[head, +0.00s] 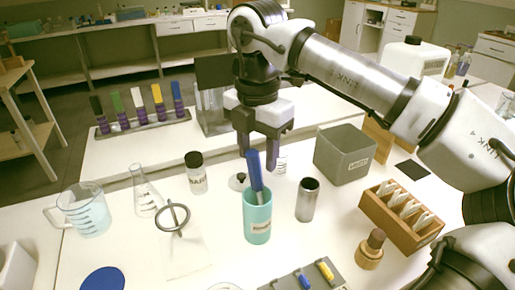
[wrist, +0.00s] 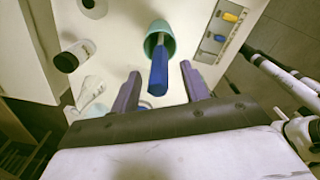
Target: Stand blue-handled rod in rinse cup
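The blue-handled rod (head: 255,172) stands in a turquoise cup (head: 257,220) with its handle up, leaning slightly. The cup's front label is too small to read with certainty. The wrist view shows the blue handle (wrist: 158,72) pointing toward the camera and the cup's rim (wrist: 170,38) around the rod's shaft. My gripper (head: 258,163) is above the cup, fingers pointing down. In the wrist view my gripper (wrist: 160,70) is open, with gaps on both sides between the handle and the fingers. The rod's lower end is hidden inside the cup.
A white bottle with a black cap (head: 196,173), a grey bin (head: 344,153) and a wooden rack (head: 402,213) are nearby.

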